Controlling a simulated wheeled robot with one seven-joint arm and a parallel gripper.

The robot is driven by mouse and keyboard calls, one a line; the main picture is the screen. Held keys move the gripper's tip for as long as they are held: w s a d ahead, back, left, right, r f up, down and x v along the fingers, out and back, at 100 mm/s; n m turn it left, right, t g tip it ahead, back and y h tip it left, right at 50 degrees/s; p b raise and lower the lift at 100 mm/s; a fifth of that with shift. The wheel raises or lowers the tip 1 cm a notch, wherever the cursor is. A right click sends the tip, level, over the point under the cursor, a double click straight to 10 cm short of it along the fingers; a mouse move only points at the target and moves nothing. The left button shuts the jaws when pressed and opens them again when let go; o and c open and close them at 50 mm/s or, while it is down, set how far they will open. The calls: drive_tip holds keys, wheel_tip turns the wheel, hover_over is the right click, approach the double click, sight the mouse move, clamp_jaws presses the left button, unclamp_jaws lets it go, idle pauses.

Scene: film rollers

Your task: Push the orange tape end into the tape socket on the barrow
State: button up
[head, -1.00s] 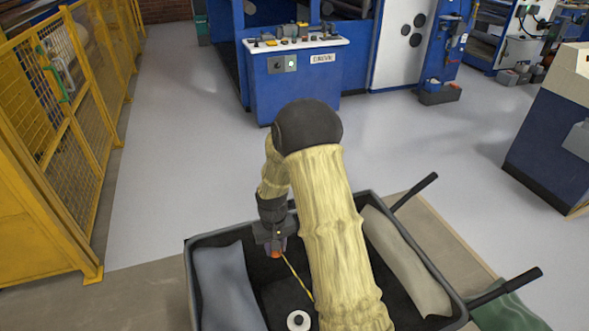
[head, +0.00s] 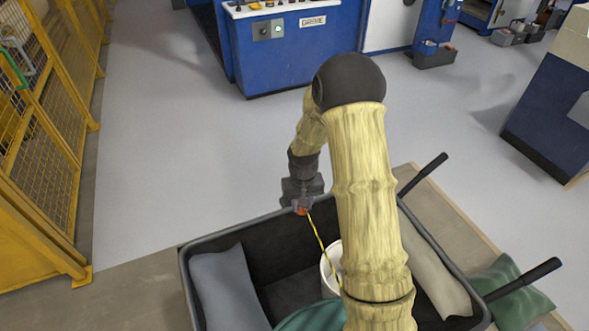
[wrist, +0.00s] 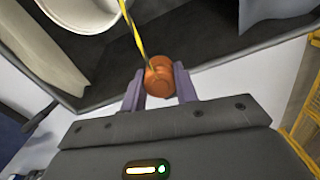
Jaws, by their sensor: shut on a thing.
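My gripper (head: 301,205) is shut on the orange tape end (wrist: 159,82), a round orange piece between two purple-grey fingers in the wrist view. I cannot make out the tape socket in either view.
A white cylinder (head: 327,272) stands in the barrow, partly behind my arm. A grey sack (head: 225,290), a beige sack (head: 432,262) and something green (head: 312,318) are inside too. Yellow mesh fencing (head: 45,150) is at left, blue machines (head: 290,50) behind. The floor between is clear.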

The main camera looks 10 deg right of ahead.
drive_tip(key=w+f+m+p, duration=0.1)
drive_tip(key=w+p, duration=0.1)
drive_tip(key=w, duration=0.5)
drive_tip(key=w+f+m+p, duration=0.1)
drive_tip(key=w+f+p, duration=0.1)
drive_tip(key=w, duration=0.6)
drive_tip(key=shift+w+f+p, duration=0.25)
drive_tip(key=shift+w+p, duration=0.05)
drive_tip(key=shift+f+b, duration=2.3)
drive_tip(key=shift+f, duration=1.5)
